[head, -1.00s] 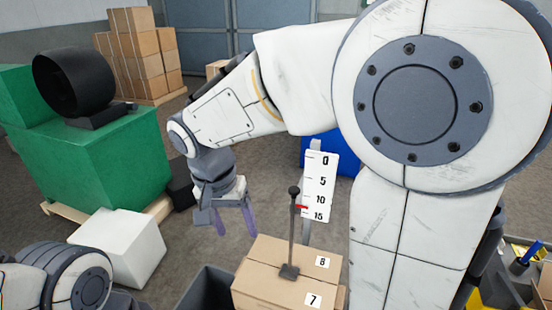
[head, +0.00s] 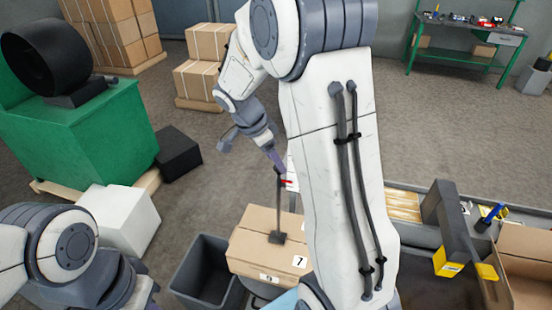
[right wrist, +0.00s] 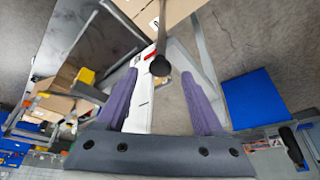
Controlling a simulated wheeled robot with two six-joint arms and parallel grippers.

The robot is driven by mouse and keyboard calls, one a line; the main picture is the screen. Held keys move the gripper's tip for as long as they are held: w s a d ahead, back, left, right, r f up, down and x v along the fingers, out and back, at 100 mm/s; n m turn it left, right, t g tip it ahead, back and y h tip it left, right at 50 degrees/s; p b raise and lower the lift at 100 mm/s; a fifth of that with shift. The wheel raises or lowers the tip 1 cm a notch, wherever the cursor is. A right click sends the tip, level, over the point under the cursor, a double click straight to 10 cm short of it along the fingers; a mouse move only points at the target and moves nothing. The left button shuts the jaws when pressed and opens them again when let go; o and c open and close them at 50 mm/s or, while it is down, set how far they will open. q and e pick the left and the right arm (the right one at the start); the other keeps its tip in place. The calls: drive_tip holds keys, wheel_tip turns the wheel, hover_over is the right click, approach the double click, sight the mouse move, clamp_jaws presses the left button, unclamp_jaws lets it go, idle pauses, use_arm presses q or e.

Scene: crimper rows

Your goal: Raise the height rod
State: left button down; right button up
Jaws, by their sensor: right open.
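The height rod (head: 278,208) is a thin dark upright rod with a knob on top and a foot resting on a cardboard box (head: 250,258). A red pointer (head: 286,182) shows near its top. The white scale (head: 292,170) is mostly hidden behind my right arm. My right gripper (head: 250,150) is tilted beside the rod's top, open, with one finger close to the knob. In the right wrist view the knob (right wrist: 160,66) appears between the two purple fingers (right wrist: 160,100); nothing is gripped. My left arm shows at the lower left, its gripper out of view.
A dark open bin (head: 208,275) stands left of the box. A white block (head: 118,222) and a green crate (head: 85,130) are further left. A yellow-and-grey device (head: 448,225) and an open carton (head: 525,245) are at right.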

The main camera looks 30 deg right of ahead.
drive_tip(key=shift+x, duration=0.9)
clamp_jaws()
idle(0.8)
